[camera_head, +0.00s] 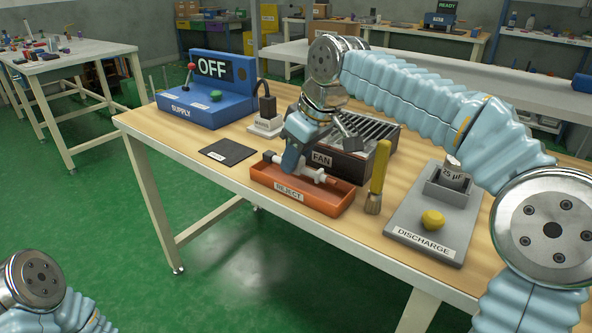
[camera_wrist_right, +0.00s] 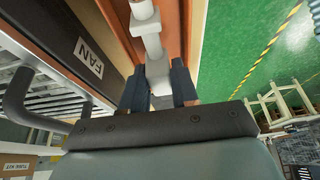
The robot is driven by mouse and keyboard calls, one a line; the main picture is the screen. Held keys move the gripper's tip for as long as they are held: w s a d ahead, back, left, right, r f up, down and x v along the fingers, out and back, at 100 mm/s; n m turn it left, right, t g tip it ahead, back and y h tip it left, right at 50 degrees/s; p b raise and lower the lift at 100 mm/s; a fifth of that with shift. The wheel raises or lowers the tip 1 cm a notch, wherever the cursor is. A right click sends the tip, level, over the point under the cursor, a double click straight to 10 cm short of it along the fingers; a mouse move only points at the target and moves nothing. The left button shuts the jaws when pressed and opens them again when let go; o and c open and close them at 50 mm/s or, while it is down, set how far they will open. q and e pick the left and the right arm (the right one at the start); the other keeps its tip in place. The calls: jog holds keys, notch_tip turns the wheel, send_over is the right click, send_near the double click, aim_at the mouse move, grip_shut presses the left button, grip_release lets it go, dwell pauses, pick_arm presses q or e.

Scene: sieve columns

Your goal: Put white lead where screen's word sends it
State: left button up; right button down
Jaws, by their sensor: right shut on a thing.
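The blue supply box (camera_head: 207,98) has a screen (camera_head: 212,68) reading OFF, with a red-knobbed lever and a green button. My right gripper (camera_head: 291,160) is over the orange REJECT tray (camera_head: 333,208), shut on the white lead (camera_head: 308,173). The lead lies at a slant within the tray's outline, its reddish tip to the right; I cannot tell whether it touches the tray floor. In the right wrist view the lead (camera_wrist_right: 152,45) sits between the two dark fingers (camera_wrist_right: 158,88). My left arm shows at lower left; its gripper is out of view.
Behind the tray stands the dark FAN unit (camera_head: 352,165). A yellow-handled brush (camera_head: 378,178) stands right of it. The grey DISCHARGE board (camera_head: 412,240) holds a 25 µF part (camera_head: 453,174) and a yellow knob (camera_head: 433,219). A black pad (camera_head: 229,151) and a black plug (camera_head: 266,108) are left.

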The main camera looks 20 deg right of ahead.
aim_at(296, 170)
jog(key=shift+f, duration=1.45)
jog(key=c, duration=1.1)
grip_release()
jog(key=shift+f, duration=0.1)
jog(key=shift+s+r, duration=0.15)
jog(key=shift+r, duration=0.3)
jog(key=p+v, duration=0.1)
jog(key=v, duration=0.9)
jog(key=shift+r+p, duration=0.1)
jog(key=shift+p, duration=0.3)
jog(key=shift+s+d+r, duration=0.2)
jog(key=shift+r, duration=0.35)
